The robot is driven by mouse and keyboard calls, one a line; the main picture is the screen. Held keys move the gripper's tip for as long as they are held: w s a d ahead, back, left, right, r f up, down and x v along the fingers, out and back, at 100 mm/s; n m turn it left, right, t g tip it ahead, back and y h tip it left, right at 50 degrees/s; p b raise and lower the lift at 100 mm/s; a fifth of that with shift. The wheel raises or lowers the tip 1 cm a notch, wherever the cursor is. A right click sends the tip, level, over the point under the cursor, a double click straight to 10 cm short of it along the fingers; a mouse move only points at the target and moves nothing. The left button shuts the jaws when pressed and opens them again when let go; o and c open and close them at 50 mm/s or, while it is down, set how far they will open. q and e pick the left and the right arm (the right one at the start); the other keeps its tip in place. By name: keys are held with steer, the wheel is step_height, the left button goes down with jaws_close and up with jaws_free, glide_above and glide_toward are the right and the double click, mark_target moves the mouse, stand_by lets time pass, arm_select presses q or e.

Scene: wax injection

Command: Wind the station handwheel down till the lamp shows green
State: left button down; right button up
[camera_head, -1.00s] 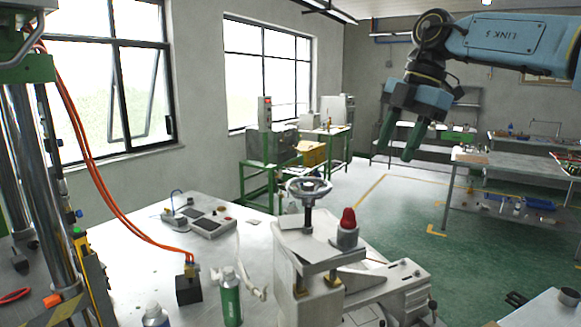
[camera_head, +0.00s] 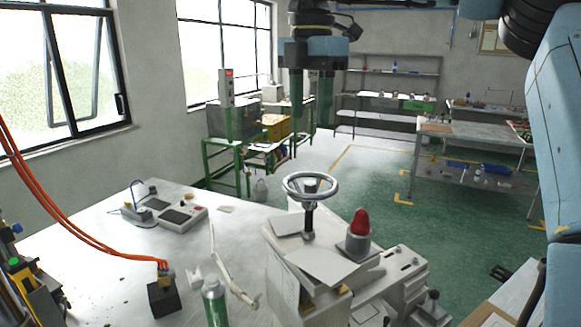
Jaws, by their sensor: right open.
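The handwheel (camera_head: 310,186) is a grey metal ring on a dark upright spindle, on top of the grey station (camera_head: 283,262) at the front of the bench. The lamp (camera_head: 359,222) has a red dome on a grey base, just right of the wheel. My right gripper (camera_head: 311,108) hangs pointing down above the handwheel in the picture, its two dark green fingers apart and empty. It does not touch the wheel. My left gripper is not in view.
The bench (camera_head: 110,235) carries a control box (camera_head: 183,217), a black block (camera_head: 163,297) with orange hoses, and a green bottle (camera_head: 214,302). Beyond stand a green-framed table, a grey worktable (camera_head: 470,135) and shelves. Green floor between them is clear.

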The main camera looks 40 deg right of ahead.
mark_target(310, 183)
steer(key=f, duration=0.4)
steer(key=f+p, duration=0.1)
steer(key=f, duration=0.3)
steer(key=f+p, duration=0.1)
steer(key=f, duration=0.4)
steer(key=shift+s+d, duration=0.1)
steer(key=shift+s, duration=0.15)
steer(key=shift+f, duration=0.1)
steer(key=shift+w, duration=0.1)
steer(key=shift+c, duration=0.2)
jaws_close()
